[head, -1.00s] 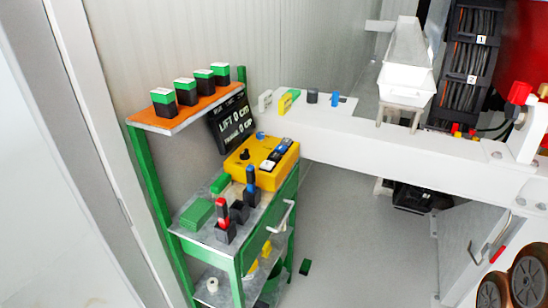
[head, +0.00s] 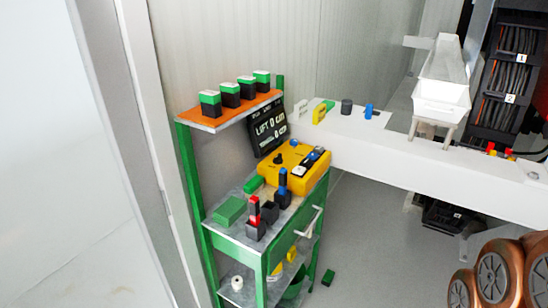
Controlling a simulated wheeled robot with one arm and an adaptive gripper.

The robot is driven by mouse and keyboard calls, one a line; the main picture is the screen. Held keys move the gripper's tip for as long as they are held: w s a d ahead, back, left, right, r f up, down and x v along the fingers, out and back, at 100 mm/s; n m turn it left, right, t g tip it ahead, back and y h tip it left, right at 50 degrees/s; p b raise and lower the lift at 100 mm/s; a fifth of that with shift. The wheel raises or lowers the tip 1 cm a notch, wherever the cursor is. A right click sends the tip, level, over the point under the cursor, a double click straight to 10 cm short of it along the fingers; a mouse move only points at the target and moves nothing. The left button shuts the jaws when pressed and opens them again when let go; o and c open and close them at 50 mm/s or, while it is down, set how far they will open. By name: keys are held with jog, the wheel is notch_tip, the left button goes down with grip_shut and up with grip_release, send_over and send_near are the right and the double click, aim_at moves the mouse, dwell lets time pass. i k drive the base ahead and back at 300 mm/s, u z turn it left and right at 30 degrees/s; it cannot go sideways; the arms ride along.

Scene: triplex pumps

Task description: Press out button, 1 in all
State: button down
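A yellow control box (head: 275,178) stands on the green cart. A blue button (head: 294,142) and a dark knob (head: 278,158) show on or at it. A row of black, white and blue controls (head: 308,162) lies along its right side. Their labels are too small to read, so I cannot tell which one is the out button. A black display (head: 268,130) behind the box reads "LIFT 0 cm", with a second, less clear line below. My gripper is not in view.
The green cart (head: 187,165) stands against the wall. Its orange top shelf (head: 222,117) bears several black-green blocks. Red and blue upright tools stand before the box. A white beam (head: 385,158) runs to the right. Grey floor (head: 365,240) is open right of the cart.

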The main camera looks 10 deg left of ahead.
aim_at(313, 156)
jog(key=u, duration=1.45)
jog(key=i, duration=0.45)
